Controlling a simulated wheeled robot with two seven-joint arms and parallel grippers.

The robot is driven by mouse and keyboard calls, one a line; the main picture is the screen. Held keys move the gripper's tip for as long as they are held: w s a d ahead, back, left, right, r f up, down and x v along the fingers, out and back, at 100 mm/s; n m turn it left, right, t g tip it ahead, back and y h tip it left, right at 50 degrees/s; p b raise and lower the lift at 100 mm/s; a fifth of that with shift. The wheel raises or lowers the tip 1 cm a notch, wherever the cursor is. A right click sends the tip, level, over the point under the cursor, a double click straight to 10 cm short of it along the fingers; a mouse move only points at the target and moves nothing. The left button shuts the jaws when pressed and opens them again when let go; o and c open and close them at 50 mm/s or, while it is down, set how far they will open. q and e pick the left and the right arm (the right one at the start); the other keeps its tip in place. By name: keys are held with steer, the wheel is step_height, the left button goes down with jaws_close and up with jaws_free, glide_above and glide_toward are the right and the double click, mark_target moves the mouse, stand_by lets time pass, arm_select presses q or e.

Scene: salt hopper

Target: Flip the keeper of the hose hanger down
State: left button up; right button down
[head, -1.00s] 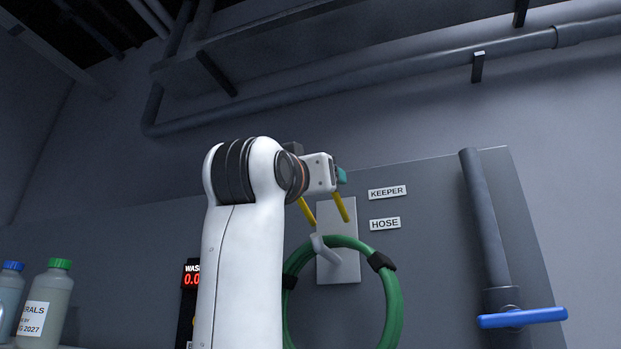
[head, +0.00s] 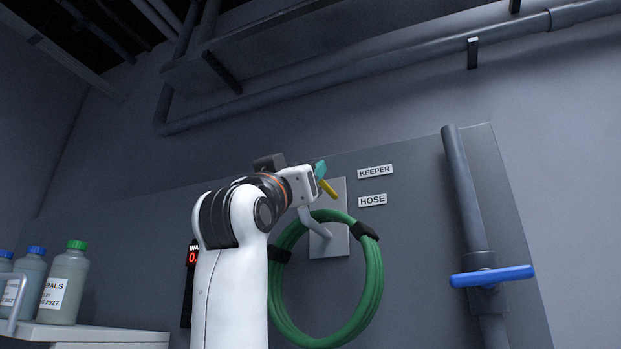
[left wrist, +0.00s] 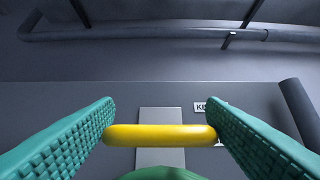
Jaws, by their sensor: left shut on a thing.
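The yellow keeper (head: 328,189) of the hose hanger is at the upper part of the hanger's pale back plate (head: 341,243). In the left wrist view the keeper (left wrist: 160,135) is a yellow bar lying crosswise between my teal finger pads. My left gripper (head: 320,172) is shut on it, one pad at each end of the bar. Below, the pale hook (head: 315,223) carries the coiled green hose (head: 371,285). The gripper hides part of the keeper and plate in the head view. My right gripper is not in view.
Labels KEEPER (head: 375,171) and HOSE (head: 372,200) are right of the plate. Further right is a vertical pipe (head: 463,200) with a blue handle (head: 492,276). Bottles (head: 68,285) stand on a ledge at lower left. A red display (head: 193,257) is partly hidden by my arm.

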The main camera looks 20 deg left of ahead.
arm_select(q)
steer(key=shift+f+t, duration=0.4)
steer(key=shift+f, duration=0.3)
steer(key=shift+f+t+b, duration=0.25)
steer(key=shift+t+b, duration=0.05)
steer(key=shift+b, duration=0.2)
steer(key=shift+w+f+t+b, duration=0.25)
steer(key=shift+f+t+b, duration=0.15)
steer(key=shift+f+b, duration=0.25)
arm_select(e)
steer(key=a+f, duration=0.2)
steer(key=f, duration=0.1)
arm_select(q)
steer(key=shift+d+f, duration=0.1)
steer(key=shift+f, duration=0.05)
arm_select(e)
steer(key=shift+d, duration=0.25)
arm_select(q)
steer(key=o, duration=1.2)
steer(key=shift+c, duration=0.2)
steer(key=shift+s, duration=0.15)
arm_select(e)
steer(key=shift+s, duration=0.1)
